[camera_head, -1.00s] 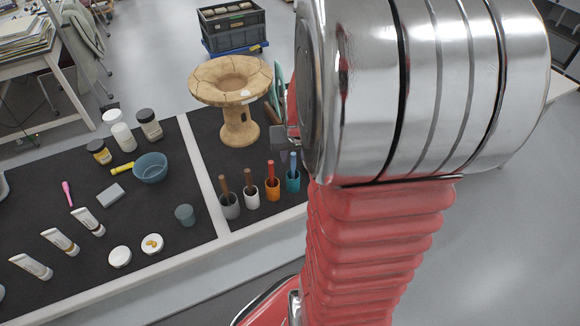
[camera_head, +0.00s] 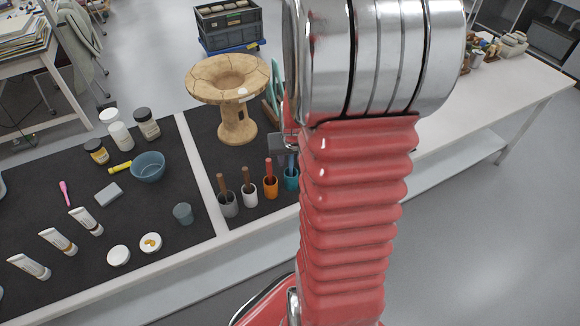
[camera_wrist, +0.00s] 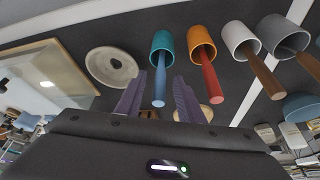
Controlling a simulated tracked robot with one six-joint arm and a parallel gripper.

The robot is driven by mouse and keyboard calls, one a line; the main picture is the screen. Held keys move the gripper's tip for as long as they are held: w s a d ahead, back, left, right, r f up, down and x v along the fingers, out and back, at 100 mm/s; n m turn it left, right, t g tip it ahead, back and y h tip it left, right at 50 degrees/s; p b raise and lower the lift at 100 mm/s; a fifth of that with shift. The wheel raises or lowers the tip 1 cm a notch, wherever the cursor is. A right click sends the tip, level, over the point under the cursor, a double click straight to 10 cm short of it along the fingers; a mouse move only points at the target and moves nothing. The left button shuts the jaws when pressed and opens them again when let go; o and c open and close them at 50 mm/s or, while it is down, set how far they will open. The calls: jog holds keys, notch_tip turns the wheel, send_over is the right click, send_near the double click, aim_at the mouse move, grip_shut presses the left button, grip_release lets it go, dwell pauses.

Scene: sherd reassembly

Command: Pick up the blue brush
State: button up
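The blue brush (camera_wrist: 160,80) stands handle-out in a teal cup (camera_wrist: 166,42). In the wrist view its handle points toward the camera and lies between the two purple fingers of my gripper (camera_wrist: 160,77). The fingers are apart, with a visible gap on each side of the handle. In the head view the brush (camera_head: 291,162) and cup (camera_head: 291,181) stand just left of my arm. My gripper (camera_head: 284,145) shows there as a dark part just above them, largely hidden by my arm. The brush head is hidden inside the cup.
An orange cup with a red-handled brush (camera_head: 270,186) stands beside it, then white (camera_head: 249,195) and grey (camera_head: 228,204) cups with brown-handled brushes. A cracked clay vessel (camera_head: 238,110) stands behind. A pale round dish (camera_wrist: 110,64) lies beside the teal cup in the wrist view.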

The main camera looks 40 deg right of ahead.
jog(key=shift+c, duration=0.7)
grip_shut()
